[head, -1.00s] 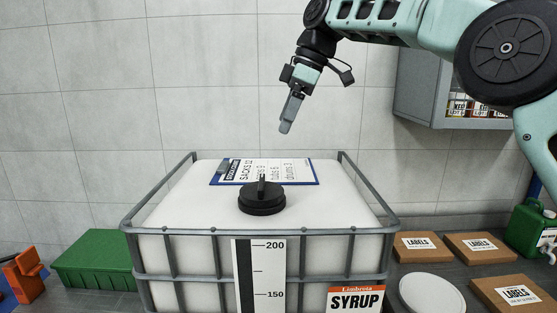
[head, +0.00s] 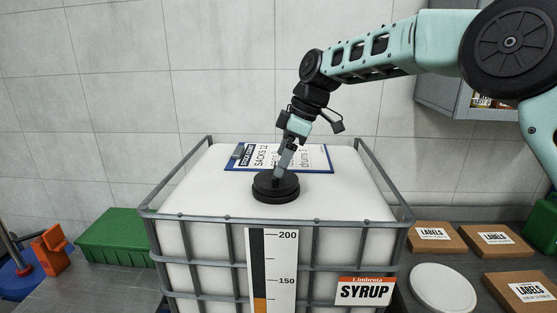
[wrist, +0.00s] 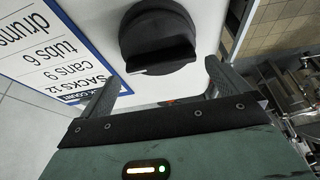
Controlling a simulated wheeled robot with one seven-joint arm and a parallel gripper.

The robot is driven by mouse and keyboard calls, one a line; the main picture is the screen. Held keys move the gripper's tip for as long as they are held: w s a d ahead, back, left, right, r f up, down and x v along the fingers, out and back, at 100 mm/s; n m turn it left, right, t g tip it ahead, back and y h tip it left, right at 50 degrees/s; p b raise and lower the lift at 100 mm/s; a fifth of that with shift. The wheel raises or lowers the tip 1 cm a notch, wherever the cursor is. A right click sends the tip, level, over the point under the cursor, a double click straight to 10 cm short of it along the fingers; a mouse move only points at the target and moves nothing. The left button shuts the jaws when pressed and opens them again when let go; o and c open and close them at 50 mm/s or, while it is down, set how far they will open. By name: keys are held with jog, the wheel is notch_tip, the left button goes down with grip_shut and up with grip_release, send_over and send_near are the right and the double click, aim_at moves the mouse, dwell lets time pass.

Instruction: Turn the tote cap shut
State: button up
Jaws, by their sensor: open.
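The black tote cap (head: 276,190) sits on top of the white tote (head: 200,190), towards its front. In the wrist view the cap (wrist: 157,30) is round with a raised grip bar and a small white mark at the bar's left end. My gripper (head: 281,173) is tilted down at the cap and overlaps its bar in the head view. In the wrist view my gripper (wrist: 161,76) has its fingers spread apart and empty, with the cap just beyond them. I cannot tell whether a finger touches the cap.
A blue clipboard (head: 310,157) lies on the tote behind the cap. A grey metal cage (head: 160,216) surrounds the tote, its rim raised. A green bin (head: 115,238) is at left. Label boxes (head: 437,237) and a white round lid (head: 440,287) lie at right.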

jog(key=shift+p+x, duration=0.3)
jog(key=shift+x, duration=1.2)
jog(key=shift+c, duration=0.3)
jog(key=c, duration=0.6)
jog(key=shift+c, duration=0.2)
